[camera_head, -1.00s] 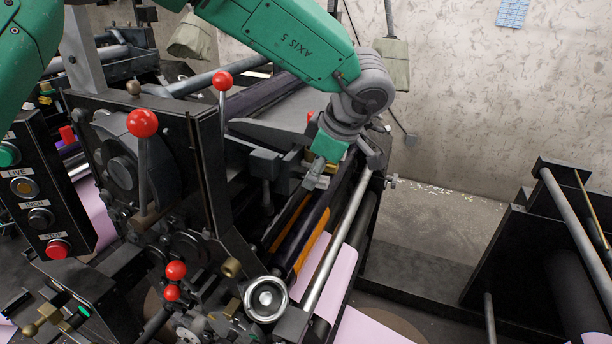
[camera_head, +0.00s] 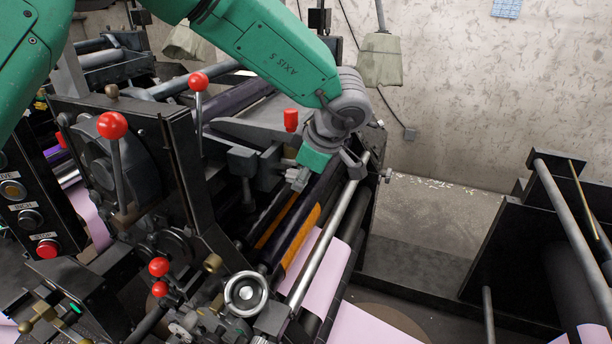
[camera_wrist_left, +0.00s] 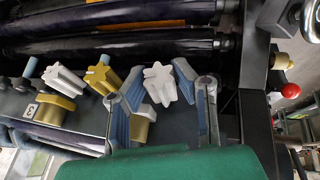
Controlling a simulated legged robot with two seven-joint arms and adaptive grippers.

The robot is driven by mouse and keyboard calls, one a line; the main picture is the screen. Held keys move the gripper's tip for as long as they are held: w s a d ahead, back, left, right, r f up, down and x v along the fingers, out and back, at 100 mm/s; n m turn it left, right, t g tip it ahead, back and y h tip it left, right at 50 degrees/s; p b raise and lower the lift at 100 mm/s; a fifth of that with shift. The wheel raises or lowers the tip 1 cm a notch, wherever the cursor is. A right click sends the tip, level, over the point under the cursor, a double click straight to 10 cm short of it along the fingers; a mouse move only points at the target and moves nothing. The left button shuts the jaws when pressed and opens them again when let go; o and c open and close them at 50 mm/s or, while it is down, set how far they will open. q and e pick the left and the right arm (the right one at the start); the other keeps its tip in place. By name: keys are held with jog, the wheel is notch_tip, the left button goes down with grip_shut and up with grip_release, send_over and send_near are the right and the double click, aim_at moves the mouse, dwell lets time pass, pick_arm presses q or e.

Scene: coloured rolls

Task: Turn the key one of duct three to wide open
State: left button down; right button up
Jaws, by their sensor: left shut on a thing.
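My left gripper (camera_head: 297,178) reaches down over the dark press rollers in the head view. In the left wrist view its two blue-grey fingers (camera_wrist_left: 158,88) are shut around a white star-shaped key (camera_wrist_left: 160,82), the rightmost of the row. A yellow block (camera_wrist_left: 146,122) shows below that key. A yellow star key (camera_wrist_left: 102,75) and another white star key (camera_wrist_left: 62,78) stand to its left, apart from the fingers. A plate marked 3 (camera_wrist_left: 33,109) is at the left. In the head view the keys are too small or hidden to tell. My right gripper is not in view.
Red-knobbed levers (camera_head: 112,126) and a handwheel (camera_head: 245,293) stand on the near side of the press. A steel bar (camera_head: 325,245) runs beside the gripper. A red cylinder (camera_head: 291,120) sits behind the wrist. Open floor (camera_head: 425,215) lies to the right.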

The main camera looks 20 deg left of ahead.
pick_arm(q)
jog(key=shift+w+d+r, duration=0.15)
jog(key=shift+d+r, duration=0.25)
jog(key=shift+w+r, duration=0.1)
jog(key=shift+r, duration=0.05)
dwell(1.1)
jog(key=c, duration=1.3)
grip_release()
jog(key=shift+s+d, duration=0.15)
jog(key=shift+s, duration=0.1)
jog(key=v, duration=1.1)
jog(key=shift+s+d+r, duration=0.1)
jog(key=shift+s+r, duration=0.15)
jog(key=shift+r, duration=0.1)
